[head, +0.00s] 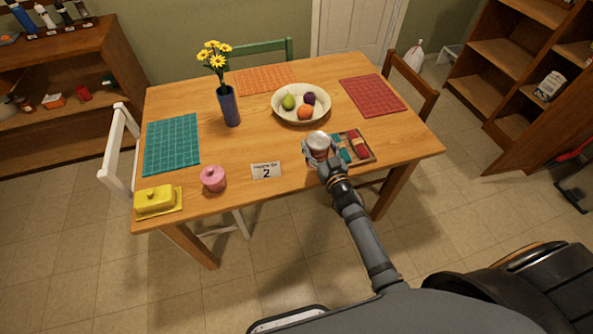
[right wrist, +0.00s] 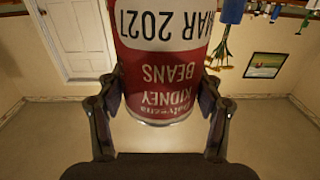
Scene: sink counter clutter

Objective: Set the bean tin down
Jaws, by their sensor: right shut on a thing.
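The bean tin (head: 319,144) is a red and white can with a silver lid, held over the front right part of the wooden table. My right gripper (head: 325,163) is shut on it. In the right wrist view the tin (right wrist: 165,75) sits between the two fingers of my gripper (right wrist: 160,100), its label upside down and reading kidney beans and Mar 2027. Whether its base touches the table is hidden in the head view. My left gripper is not in view.
A tray of coloured blocks (head: 360,147) lies just right of the tin. A card marked 2 (head: 266,171), a pink pot (head: 213,178) and a yellow butter dish (head: 157,201) stand to the left. A fruit bowl (head: 281,107) and a flower vase (head: 229,106) stand behind.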

